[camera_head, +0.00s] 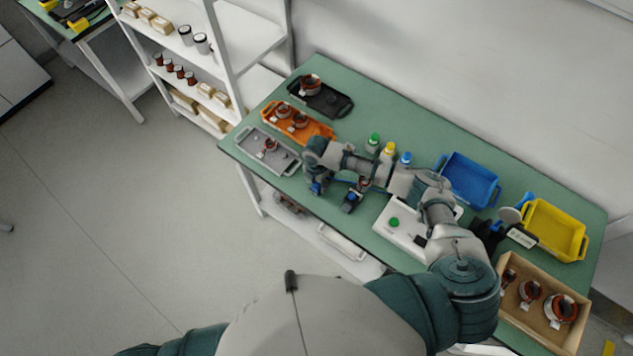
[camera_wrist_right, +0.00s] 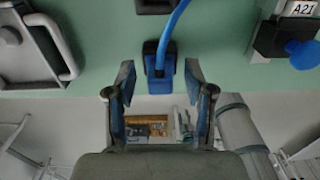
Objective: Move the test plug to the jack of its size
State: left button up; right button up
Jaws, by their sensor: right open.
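In the right wrist view a black and blue test plug (camera_wrist_right: 158,72) with a blue cable (camera_wrist_right: 174,24) lies on the green table near its edge. My right gripper (camera_head: 334,197) is open, its blue-padded fingers on either side of the plug in that view. I see no contact, and the gap in depth is unclear. In the head view my arm and gripper hide the plug. A white tester box (camera_head: 391,230) with a green button sits right of the gripper, partly behind my arm. No jack can be made out clearly. My left gripper is out of view.
Grey (camera_head: 249,142), orange (camera_head: 323,131) and black (camera_head: 336,105) trays with stators lie left. Capped bottles (camera_head: 389,151) stand behind my arm. A blue bin (camera_head: 468,180), yellow bin (camera_head: 555,230) and brown box (camera_head: 541,267) fill the right. An A21 label (camera_wrist_right: 301,9) shows in the wrist view.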

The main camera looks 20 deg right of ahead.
notch_tip(320, 180, up, 12)
dwell(0.4)
jog(key=shift+f, duration=0.15)
dwell(0.6)
